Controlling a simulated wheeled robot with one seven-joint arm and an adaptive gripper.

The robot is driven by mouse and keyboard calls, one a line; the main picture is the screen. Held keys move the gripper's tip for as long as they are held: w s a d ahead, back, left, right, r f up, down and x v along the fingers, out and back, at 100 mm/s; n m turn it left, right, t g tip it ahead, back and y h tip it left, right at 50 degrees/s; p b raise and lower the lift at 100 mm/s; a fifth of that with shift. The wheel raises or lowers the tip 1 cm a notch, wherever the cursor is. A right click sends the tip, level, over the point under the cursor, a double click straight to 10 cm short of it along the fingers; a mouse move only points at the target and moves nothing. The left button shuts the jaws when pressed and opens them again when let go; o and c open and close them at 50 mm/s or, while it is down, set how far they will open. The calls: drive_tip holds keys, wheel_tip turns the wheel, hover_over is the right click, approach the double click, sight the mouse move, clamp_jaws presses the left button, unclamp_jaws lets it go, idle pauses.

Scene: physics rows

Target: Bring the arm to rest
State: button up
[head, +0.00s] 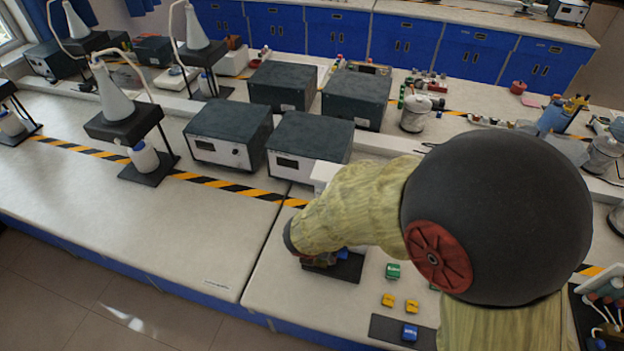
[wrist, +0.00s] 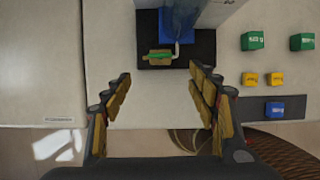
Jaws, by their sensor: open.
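My gripper (wrist: 160,74) is open in the wrist view, with its two yellow-padded fingers spread wide and nothing between them. Beyond the fingertips, a dark mat (wrist: 205,48) lies on the bench, carrying a blue piece (wrist: 166,27) and a small green-and-yellow piece (wrist: 158,54). In the head view my arm reaches down over the bench's front edge and hides most of the gripper. The dark mat (head: 349,269) shows partly below the arm's end there.
Green blocks (wrist: 252,40), yellow blocks (wrist: 276,78) and a blue block (wrist: 274,108) sit to the right. Grey instrument boxes (head: 228,133) stand behind my arm. Flasks on stands (head: 112,95) are at left. The bench top (head: 180,230) at front left is clear.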

drive_tip(key=s+d+r+m+b, duration=0.2)
drive_tip(key=s+d+r+m, duration=0.3)
drive_tip(key=m, duration=0.5)
drive_tip(key=s+d+r+m+t+y+b, duration=0.1)
drive_tip(key=s+d+r+m+b, duration=0.1)
drive_tip(key=s+d+r+m, duration=0.3)
drive_tip(key=s+d+r+m+b, duration=0.2)
drive_tip(key=s+d+r+m, duration=0.3)
drive_tip(key=r+m, duration=0.5)
drive_tip(key=m, duration=0.7)
drive_tip(key=shift+r, duration=0.25)
